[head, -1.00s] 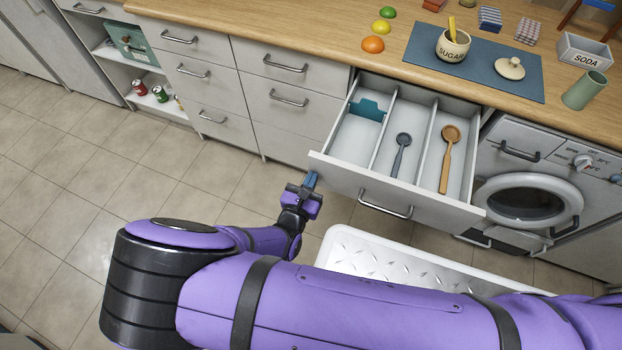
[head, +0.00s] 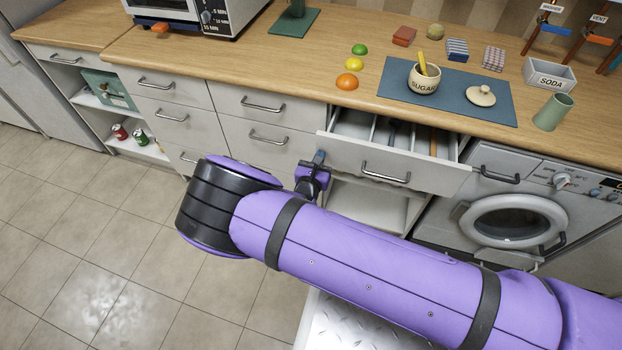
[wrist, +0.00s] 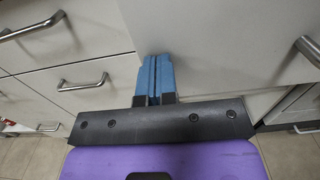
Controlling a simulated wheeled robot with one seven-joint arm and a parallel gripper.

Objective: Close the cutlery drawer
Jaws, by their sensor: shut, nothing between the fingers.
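The cutlery drawer (head: 341,153) is part-way open below the counter. Its white front has a metal bar handle (head: 386,173). Inside, the dividers and parts of the grey and wooden utensils show; the rest of the inside is hidden behind the front. My gripper (head: 319,157) is shut and empty, at the left part of the drawer front. In the wrist view its blue fingertips (wrist: 154,75) are together, close against the white front (wrist: 215,45); I cannot tell whether they touch it. The drawer handle's end shows at the right there.
Shut drawers with bar handles (head: 268,137) stand to the left, and a washing machine (head: 512,215) to the right. Above, the counter holds a blue mat (head: 390,88) with a sugar pot (head: 423,80), fruit, a soda box (head: 549,74) and a green cup (head: 553,112).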

